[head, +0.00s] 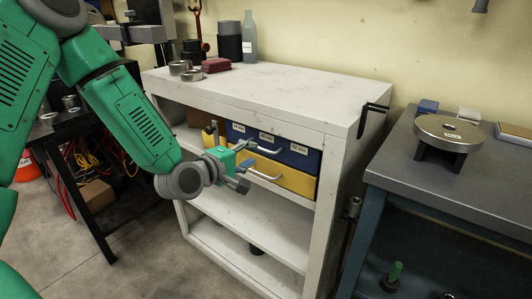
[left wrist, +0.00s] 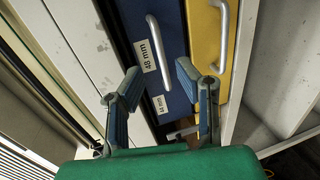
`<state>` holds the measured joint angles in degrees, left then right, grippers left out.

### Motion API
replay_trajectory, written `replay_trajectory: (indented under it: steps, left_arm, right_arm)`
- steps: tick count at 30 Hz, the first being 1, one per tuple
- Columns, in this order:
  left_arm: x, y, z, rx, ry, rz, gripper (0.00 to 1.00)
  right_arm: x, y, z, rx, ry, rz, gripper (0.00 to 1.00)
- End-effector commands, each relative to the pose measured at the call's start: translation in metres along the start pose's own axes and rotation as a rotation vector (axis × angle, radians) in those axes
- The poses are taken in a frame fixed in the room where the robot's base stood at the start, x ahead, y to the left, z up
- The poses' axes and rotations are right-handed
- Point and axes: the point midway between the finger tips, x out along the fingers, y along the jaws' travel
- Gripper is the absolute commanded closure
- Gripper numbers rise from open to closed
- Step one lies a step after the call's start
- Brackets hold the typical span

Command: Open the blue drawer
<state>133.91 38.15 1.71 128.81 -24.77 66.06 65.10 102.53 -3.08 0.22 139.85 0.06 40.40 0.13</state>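The blue drawer (head: 298,155) sits in the white cabinet, directly above the yellow drawer (head: 296,182). Both look shut, and each has a silver bar handle. In the left wrist view the blue drawer (left wrist: 152,20) carries white size labels, and its handle (left wrist: 158,52) lies ahead of and between my fingertips. My left gripper (head: 246,167) is in front of the drawers, near the handles. It also shows in the left wrist view (left wrist: 160,70), with its fingers apart and nothing between them. It appears short of the blue handle. My right gripper is not in view.
The white cabinet (head: 275,93) has open shelves below the drawers. Metal rings (head: 180,67), a red block (head: 216,65) and a bottle (head: 249,38) stand on top. A grey bench (head: 445,178) with a round metal plate (head: 448,131) stands close on the right.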

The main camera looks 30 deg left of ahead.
Motion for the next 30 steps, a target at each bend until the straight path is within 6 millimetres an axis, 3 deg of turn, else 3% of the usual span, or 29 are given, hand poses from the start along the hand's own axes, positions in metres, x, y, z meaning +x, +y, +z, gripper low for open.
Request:
replay_trajectory:
  steps: [3, 9, 22, 25, 30]
  left_arm:
    - [0.025, -0.003, -0.001, 0.002, 0.001, 0.0, 0.71]
    - [0.052, 0.0, 0.004, 0.006, 0.001, 0.0, 0.71]
    - [0.062, 0.001, 0.001, 0.001, 0.001, 0.0, 0.71]
    - [0.062, 0.0, 0.0, -0.001, 0.001, 0.0, 1.0]
    - [0.062, 0.0, 0.0, 0.001, 0.004, -0.002, 1.0]
  right_arm:
    - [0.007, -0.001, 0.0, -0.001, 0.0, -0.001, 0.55]
    - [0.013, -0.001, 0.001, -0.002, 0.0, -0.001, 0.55]
    - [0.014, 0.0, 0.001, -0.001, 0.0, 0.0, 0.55]
    - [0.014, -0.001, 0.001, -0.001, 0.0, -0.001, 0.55]
    - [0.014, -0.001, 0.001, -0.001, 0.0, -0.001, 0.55]
